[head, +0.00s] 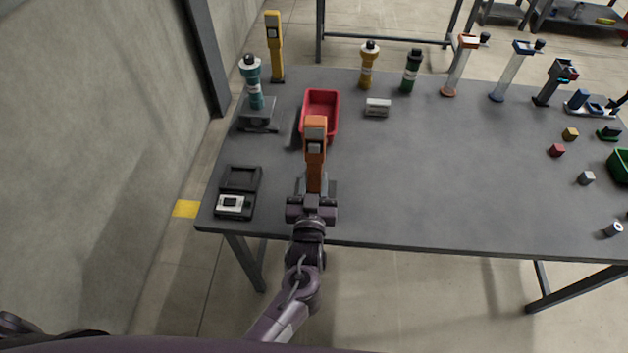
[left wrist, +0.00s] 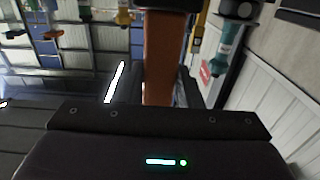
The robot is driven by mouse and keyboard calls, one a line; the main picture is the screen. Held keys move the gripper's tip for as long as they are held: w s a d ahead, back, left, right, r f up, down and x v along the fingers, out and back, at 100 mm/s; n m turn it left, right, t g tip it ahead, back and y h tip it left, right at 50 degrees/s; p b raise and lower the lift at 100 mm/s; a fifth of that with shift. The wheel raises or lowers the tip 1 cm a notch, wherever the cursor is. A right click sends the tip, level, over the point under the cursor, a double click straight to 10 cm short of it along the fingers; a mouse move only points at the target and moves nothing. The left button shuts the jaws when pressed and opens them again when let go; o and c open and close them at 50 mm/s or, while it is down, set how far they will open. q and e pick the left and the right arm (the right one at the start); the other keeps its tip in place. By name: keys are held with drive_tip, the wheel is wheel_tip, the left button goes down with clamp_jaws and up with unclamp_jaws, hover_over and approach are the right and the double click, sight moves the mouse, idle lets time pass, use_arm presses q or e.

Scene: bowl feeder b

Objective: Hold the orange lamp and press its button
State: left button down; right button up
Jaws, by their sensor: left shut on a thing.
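The orange lamp (head: 315,150) stands upright in the head view, with a grey and dark panel near its top. My left gripper (head: 318,188) is shut on the lamp's lower part, near the table's front edge. In the left wrist view the lamp (left wrist: 164,60) shows as an orange-brown body between the fingers. The button cannot be made out clearly. I cannot tell whether the lamp's foot touches the table. My right gripper is not in view.
A red bin (head: 334,110) stands just behind the lamp. A dark open case (head: 238,192) lies to the left. A teal bottle (head: 252,80) and a yellow lamp-like device (head: 275,45) stand at the back left.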

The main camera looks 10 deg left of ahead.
use_arm(q)
drive_tip(key=shift+f+b, duration=0.5)
drive_tip(key=shift+f, duration=0.15)
drive_tip(key=shift+f, duration=0.25)
drive_tip(key=c, duration=1.7)
unclamp_jaws()
clamp_jaws()
drive_tip(key=o, duration=0.8)
unclamp_jaws()
drive_tip(key=shift+s, duration=0.1)
